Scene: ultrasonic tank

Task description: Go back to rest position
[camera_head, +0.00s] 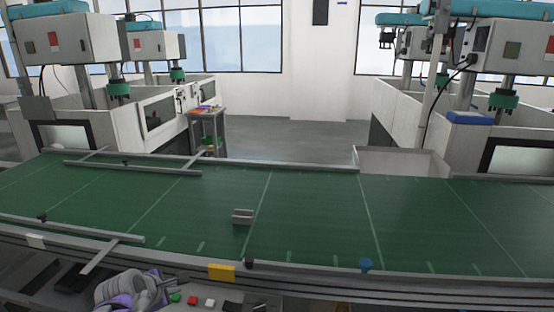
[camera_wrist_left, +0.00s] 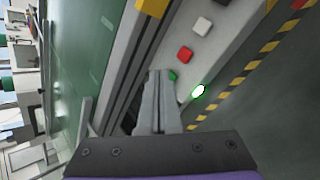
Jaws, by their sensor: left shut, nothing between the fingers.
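My left gripper (camera_head: 168,284) is low in the head view, in front of the conveyor's near edge, beside a row of small buttons. In the left wrist view its two grey fingers (camera_wrist_left: 157,102) are together with nothing between them. The green button (camera_wrist_left: 172,76) shows close to the fingertips in that view; I cannot tell whether they touch. A red button (camera_wrist_left: 184,54) and a white button (camera_wrist_left: 202,24) lie further along the panel. My right gripper is not in view.
A green conveyor belt (camera_head: 310,215) with metal rails spans the view. A small grey metal block (camera_head: 243,216) lies on it. White machines stand behind at left and right, with a small side table (camera_head: 207,112) at the left. Grey floor between them is clear.

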